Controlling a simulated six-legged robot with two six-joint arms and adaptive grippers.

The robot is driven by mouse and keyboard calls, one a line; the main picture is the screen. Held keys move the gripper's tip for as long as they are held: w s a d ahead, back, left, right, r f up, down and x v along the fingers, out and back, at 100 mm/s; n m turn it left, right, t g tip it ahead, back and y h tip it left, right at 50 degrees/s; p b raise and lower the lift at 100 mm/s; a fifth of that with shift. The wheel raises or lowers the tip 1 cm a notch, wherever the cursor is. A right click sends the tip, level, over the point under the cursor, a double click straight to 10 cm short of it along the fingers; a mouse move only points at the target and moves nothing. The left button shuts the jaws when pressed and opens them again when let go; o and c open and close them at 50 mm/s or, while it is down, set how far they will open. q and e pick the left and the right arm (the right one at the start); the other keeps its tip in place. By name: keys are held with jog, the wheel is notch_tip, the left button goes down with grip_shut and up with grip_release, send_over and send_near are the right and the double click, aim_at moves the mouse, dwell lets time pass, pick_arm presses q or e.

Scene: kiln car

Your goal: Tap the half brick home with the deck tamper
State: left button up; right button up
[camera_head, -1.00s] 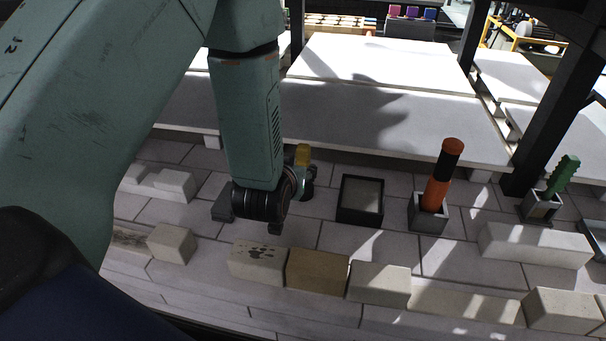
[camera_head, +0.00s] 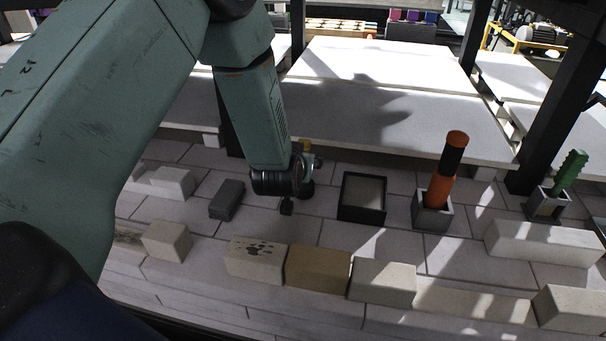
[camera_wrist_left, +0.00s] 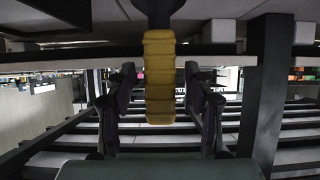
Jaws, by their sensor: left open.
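A ribbed yellow handle (camera_wrist_left: 160,80) stands between the fingers of my left gripper (camera_wrist_left: 160,95) in the left wrist view, with a gap on each side. The gripper is open and not touching it. In the head view my left gripper (camera_head: 297,196) is low over the deck, and only a bit of the yellow handle (camera_head: 306,146) shows behind the wrist. Whether it is the deck tamper I cannot tell, as its lower end is hidden. A short, nearly cubic pale brick (camera_head: 167,241) sits at the left of the front row and may be the half brick. My right gripper is not in view.
A black-rimmed tray (camera_head: 362,212), an orange-and-black handle (camera_head: 444,180) in a grey holder (camera_head: 432,217) and a green handle (camera_head: 572,168) stand to the right. A dark block (camera_head: 227,199) lies left of my gripper. Pale bricks (camera_head: 383,282) line the front. White slabs (camera_head: 390,115) lie behind.

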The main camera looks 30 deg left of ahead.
pick_arm(q)
jog(key=shift+p, duration=0.5)
dwell(0.8)
grip_shut()
dwell(0.5)
jog(key=shift+r, duration=0.2)
jog(key=shift+r+p, duration=0.85)
jog(key=shift+p, duration=0.1)
jog(key=shift+r, duration=0.1)
jog(key=shift+r+p, duration=2.35)
jog(key=shift+r, duration=0.05)
jog(key=shift+r, duration=0.1)
